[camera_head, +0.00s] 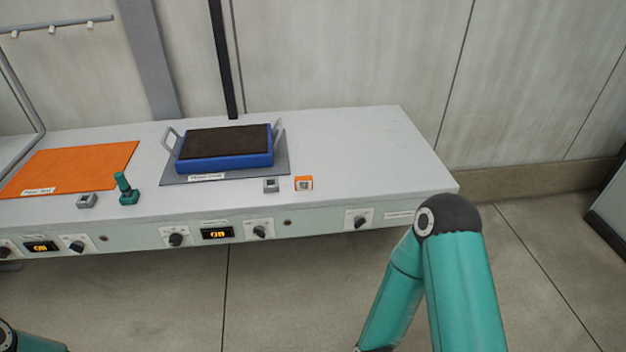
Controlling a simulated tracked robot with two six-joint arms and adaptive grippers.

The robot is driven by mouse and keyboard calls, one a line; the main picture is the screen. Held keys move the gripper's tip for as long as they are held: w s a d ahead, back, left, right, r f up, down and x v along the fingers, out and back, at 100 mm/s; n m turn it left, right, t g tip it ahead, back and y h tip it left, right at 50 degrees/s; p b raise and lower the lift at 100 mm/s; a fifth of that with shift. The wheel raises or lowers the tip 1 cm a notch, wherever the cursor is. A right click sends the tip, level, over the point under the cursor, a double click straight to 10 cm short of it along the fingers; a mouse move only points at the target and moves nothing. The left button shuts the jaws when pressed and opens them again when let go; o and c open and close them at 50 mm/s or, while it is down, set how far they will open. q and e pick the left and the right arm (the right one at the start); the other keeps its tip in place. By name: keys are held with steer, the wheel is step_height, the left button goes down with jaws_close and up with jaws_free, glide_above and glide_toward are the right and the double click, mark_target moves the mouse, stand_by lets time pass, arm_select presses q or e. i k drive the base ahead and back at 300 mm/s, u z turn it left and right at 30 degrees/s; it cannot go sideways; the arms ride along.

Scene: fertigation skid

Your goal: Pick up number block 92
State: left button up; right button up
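No number 92 is readable in the head view, so I cannot tell whether number block 92 is in sight. A small orange and white block (304,184) sits near the front edge of the bench, right of a small grey block (271,185). Another small grey block (87,201) sits further left. Any markings on them are too small to read. My teal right arm shows at the lower right, and a piece of my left arm shows in the bottom left corner. Neither gripper is in the picture.
The pale bench (375,155) carries a blue tray with a dark top (226,160) on a grey mat, a teal joystick-like piece (128,190) and an orange mat (75,165). Knobs and lit displays (217,233) line its front. The bench's right end is clear.

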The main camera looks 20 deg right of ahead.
mark_target(303, 183)
steer(key=i, duration=0.9)
